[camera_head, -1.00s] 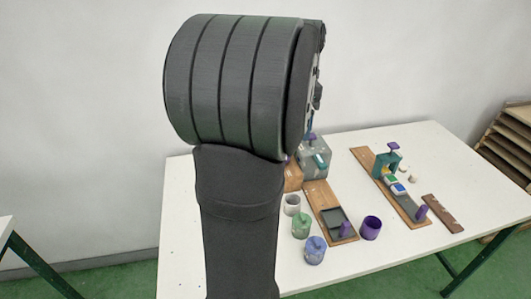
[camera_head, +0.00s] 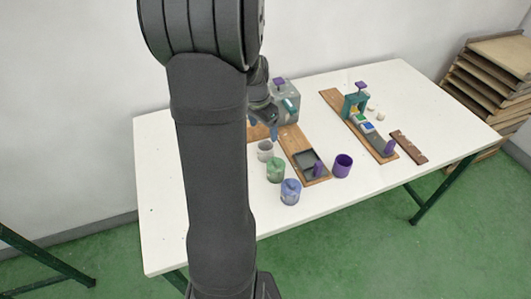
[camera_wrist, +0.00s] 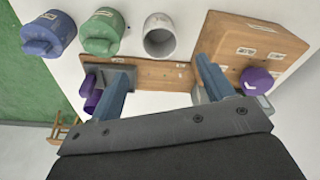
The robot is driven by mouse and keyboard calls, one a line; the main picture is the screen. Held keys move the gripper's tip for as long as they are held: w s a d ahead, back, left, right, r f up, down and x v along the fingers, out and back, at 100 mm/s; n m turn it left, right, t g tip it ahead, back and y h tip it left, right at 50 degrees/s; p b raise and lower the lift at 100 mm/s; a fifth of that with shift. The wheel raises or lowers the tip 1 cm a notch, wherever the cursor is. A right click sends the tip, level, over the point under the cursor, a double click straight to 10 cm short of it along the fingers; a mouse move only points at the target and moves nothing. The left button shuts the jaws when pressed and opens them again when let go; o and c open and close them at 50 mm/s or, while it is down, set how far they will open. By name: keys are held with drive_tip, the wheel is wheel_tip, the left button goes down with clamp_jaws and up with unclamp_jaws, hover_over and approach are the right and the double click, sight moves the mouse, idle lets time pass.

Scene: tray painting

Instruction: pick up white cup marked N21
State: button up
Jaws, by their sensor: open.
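The white cup (camera_head: 265,151) stands upright on the white table, just left of a wooden board. In the wrist view the white cup (camera_wrist: 160,38) shows its open mouth at the top middle; no N21 mark can be read on it. My gripper (camera_head: 262,130) hangs above and behind the cup, partly hidden by my arm in the head view. In the wrist view my gripper (camera_wrist: 162,80) has its two blue-grey fingers wide apart, with nothing between them. The cup lies beyond the fingertips, apart from them.
A green lidded pot (camera_head: 275,170) and a blue lidded pot (camera_head: 290,192) stand near the cup. A purple cup (camera_head: 342,165) is to the right. A wooden board (camera_head: 300,150) and a grey box device (camera_head: 286,100) are close by.

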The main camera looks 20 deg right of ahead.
sight(266, 147)
drive_tip(key=f, duration=0.7)
drive_tip(key=d+f, duration=0.1)
drive_tip(key=f, duration=0.2)
drive_tip(key=shift+w+f, duration=0.15)
drive_tip(key=shift+w, duration=0.1)
drive_tip(key=shift+c, duration=0.2)
drive_tip(key=c, duration=1.1)
